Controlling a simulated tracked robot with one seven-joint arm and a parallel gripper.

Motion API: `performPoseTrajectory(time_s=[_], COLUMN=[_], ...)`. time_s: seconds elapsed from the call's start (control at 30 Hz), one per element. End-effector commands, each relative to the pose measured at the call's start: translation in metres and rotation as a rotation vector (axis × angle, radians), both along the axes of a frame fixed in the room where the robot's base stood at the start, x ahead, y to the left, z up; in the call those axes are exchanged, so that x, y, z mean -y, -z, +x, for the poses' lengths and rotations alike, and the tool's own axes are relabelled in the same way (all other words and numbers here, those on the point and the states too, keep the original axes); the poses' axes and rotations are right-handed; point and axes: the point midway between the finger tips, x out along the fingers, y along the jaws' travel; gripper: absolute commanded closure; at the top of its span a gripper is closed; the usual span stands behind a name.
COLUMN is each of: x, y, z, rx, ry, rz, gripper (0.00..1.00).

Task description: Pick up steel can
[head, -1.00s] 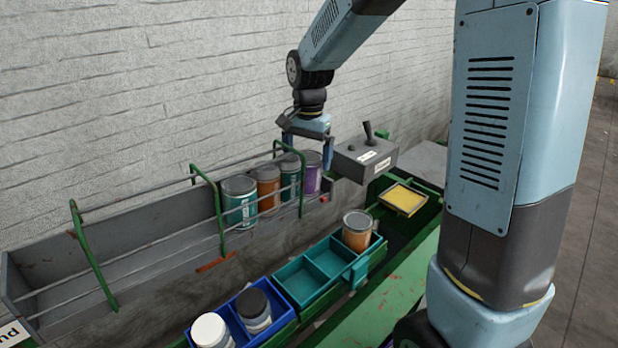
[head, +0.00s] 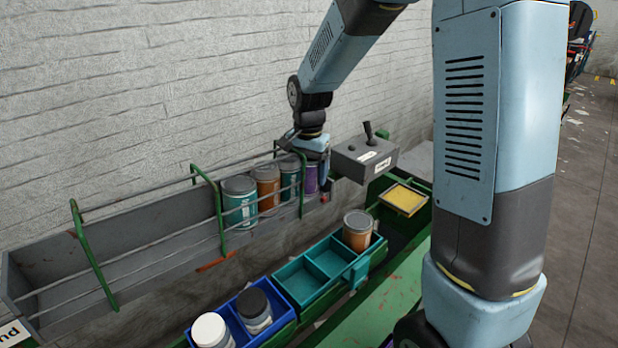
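Several metal-lidded cans stand in a row at the right end of the grey trough: a large teal can (head: 240,205), an orange can (head: 267,187), a second teal can (head: 289,183) and a purple can (head: 310,179). None is clearly marked as the steel can. My gripper (head: 312,170) is down at the top of the purple can, pointing downward. One finger shows at the can's right side; the other is mostly hidden. I cannot tell whether the fingers press on the can.
Green posts and thin rails (head: 206,190) run along the trough's front. A teal tray (head: 300,285) holds an orange can (head: 357,231). A blue tray (head: 281,313) holds a white-lidded jar (head: 209,330) and a dark-lidded jar (head: 253,308). A grey control box (head: 364,158) stands close right of my gripper.

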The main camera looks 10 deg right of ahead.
Motion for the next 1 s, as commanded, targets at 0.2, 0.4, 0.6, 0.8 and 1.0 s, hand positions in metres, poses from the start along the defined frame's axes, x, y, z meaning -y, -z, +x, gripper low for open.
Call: performPoseTrajectory(time_s=[0.2,0.4,0.6,0.8,1.0], x=[0.000,0.000,0.000,0.000,0.012], y=[0.000,0.000,-0.006,-0.027,-0.036], z=[0.000,0.000,0.000,0.001,-0.016], rx=[0.000,0.000,0.001,0.003,0.000], ry=[0.000,0.001,0.001,0.001,0.002], rz=[0.000,0.000,0.001,0.001,0.000], gripper=[0.46,0.50,0.50,0.50,0.50])
